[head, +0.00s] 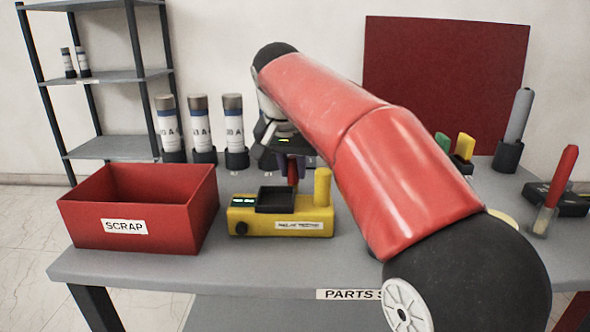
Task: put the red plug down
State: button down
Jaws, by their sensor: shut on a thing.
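My gripper (292,168) is at the middle of the table, pointing down behind the yellow tester. It is shut on the red plug (292,174), a small red piece showing between the fingers. The plug's lower end is hidden behind the tester, so I cannot tell whether it touches anything below. A green plug (443,141) and a yellow plug (465,146) stand to the right, partly behind my red arm.
The yellow tester (240,222) with a dark tray stands in front of my gripper. The red scrap bin (180,222) is at left; several labelled cylinders (203,130) stand behind. A red-handled tool (562,175) and a grey cylinder (518,116) stand at right.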

jog(key=shift+f, duration=0.15)
jog(key=c, duration=1.3)
grip_release()
jog(key=shift+o, duration=0.2)
jog(key=p+v, duration=0.3)
jog(key=v, duration=0.9)
